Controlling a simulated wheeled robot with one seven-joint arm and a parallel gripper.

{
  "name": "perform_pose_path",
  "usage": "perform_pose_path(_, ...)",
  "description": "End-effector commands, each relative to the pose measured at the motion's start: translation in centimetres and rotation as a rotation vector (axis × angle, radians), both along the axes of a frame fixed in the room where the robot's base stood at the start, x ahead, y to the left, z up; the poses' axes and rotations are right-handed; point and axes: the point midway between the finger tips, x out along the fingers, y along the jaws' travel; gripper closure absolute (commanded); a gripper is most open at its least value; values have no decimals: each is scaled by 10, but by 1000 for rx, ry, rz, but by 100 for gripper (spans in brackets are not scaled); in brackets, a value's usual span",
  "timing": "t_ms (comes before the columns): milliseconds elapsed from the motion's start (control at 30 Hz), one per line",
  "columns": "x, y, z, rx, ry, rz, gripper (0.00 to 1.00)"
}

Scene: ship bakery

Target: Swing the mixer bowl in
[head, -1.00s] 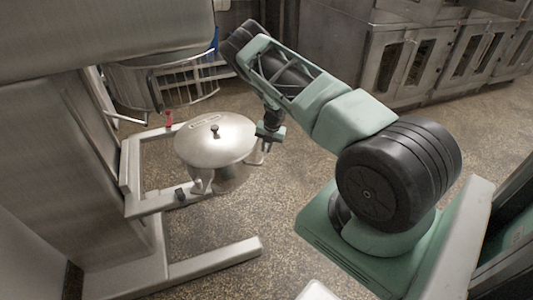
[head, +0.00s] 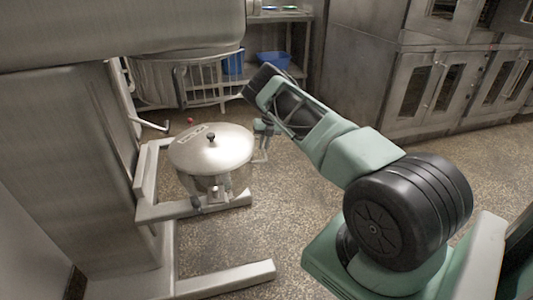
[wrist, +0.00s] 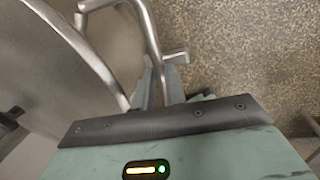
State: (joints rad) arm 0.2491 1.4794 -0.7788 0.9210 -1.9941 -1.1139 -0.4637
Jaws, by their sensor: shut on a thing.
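The mixer bowl (head: 185,150) is steel with a domed lid and a dark knob, and sits at the cradle arms (head: 165,212) beside the mixer column (head: 60,150). It stands out in front of and below the wire guard (head: 195,80). My gripper (head: 262,157) is at the bowl's right side, with its fingertips low by the rim. In the wrist view, my gripper's fingers (wrist: 160,82) are close together on a metal bar, the bowl handle (wrist: 150,28). The bowl's lid (wrist: 50,65) fills the left there. The exact grip is partly hidden by the fingers.
The mixer's base foot (head: 225,279) runs along the floor in front. Steel ovens (head: 400,95) stand at the back right, and a shelf with blue bins (head: 272,64) at the back. Speckled floor (head: 290,215) lies clear between the mixer and my arm.

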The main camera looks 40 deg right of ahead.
Motion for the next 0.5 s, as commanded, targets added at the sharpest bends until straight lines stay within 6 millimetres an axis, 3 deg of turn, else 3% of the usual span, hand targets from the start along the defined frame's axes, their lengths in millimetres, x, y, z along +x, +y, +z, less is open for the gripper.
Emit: perform_pose_path(500,17,-7,-1,2,-1,85,100)
